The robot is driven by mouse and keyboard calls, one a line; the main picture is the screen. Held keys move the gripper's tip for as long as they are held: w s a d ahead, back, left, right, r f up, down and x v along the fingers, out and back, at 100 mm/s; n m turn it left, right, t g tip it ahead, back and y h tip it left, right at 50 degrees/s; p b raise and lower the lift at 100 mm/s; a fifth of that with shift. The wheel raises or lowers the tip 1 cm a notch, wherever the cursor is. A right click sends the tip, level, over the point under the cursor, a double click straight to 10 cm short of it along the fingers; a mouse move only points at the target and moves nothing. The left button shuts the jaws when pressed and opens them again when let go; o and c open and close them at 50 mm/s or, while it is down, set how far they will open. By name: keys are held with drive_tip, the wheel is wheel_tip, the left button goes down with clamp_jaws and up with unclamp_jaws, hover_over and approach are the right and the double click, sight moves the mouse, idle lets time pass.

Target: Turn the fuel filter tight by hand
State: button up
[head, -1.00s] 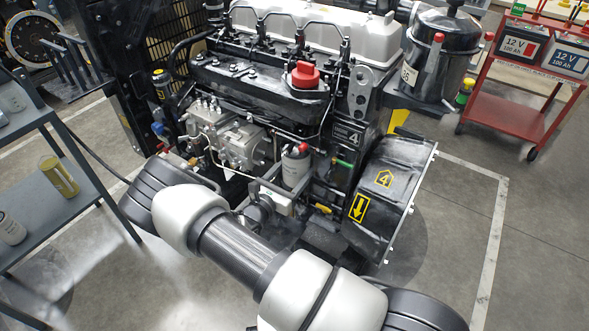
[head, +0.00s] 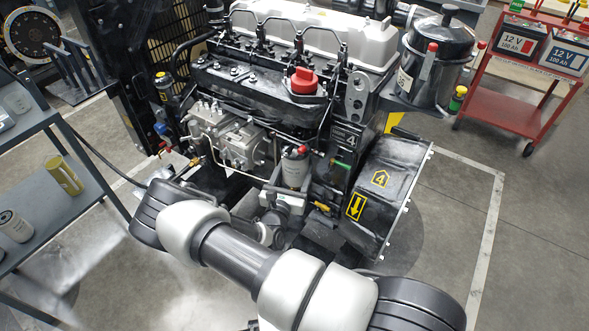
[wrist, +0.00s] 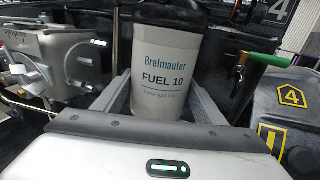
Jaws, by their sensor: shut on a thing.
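The fuel filter is a white canister with a dark top, printed "Brelmauter FUEL 10". It stands upright in the middle of the wrist view (wrist: 160,75) and low on the engine's front side in the head view (head: 295,169). My gripper (wrist: 163,88) is shut on the filter, with one grey finger along each side of its lower body. In the head view my gripper (head: 286,198) is just below the filter, partly hidden by my arm. The filter's bottom is hidden behind the gripper's palm in the wrist view.
The injection pump (head: 232,143) sits close left of the filter. A green-handled valve (wrist: 262,60) and a black cover marked 4 (head: 385,190) are close right. A shelf (head: 75,215) with spare canisters stands left; a red battery cart (head: 525,90) stands at back right.

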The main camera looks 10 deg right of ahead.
sight(291, 178)
drive_tip(key=shift+w+r, duration=0.1)
drive_tip(key=shift+r, duration=0.1)
drive_tip(key=o, duration=1.6)
drive_tip(key=shift+f, duration=0.2)
drive_tip(key=shift+c, duration=0.6)
drive_tip(key=shift+p+v, duration=0.75)
drive_tip(key=shift+v, duration=1.85)
